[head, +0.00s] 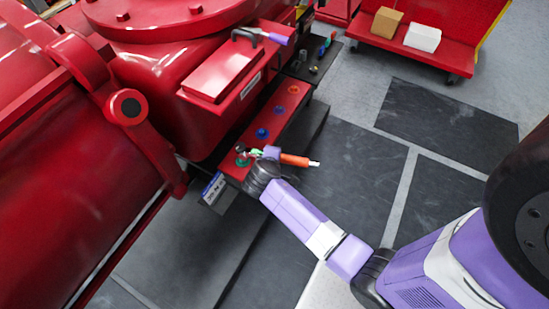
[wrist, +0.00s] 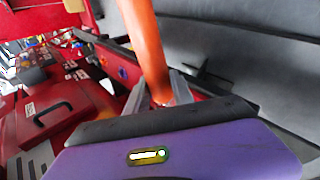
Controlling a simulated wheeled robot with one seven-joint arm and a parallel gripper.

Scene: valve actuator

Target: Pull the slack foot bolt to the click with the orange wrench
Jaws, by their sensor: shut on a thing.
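The orange wrench (head: 296,160) lies across the front end of a red foot ledge (head: 250,138), its orange handle pointing right. My gripper (head: 268,155) is shut on it between the handle and the head. In the wrist view my gripper (wrist: 160,98) has its fingers on both sides of the wrench (wrist: 148,42). The wrench's metal head (head: 242,150) is over or beside the green-ringed foot bolt (head: 243,162); I cannot tell whether it is seated. Blue-marked bolts (head: 262,133) and an orange-marked one (head: 293,90) follow along the ledge. Which bolt is slack does not show.
The large red valve body (head: 180,60) rises left of the ledge. A red box (head: 222,70) with a black handle stands above it. A black tray (head: 314,60) holds small parts. A red cart (head: 440,53) stands at the back right. The dark floor mats (head: 350,170) are clear.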

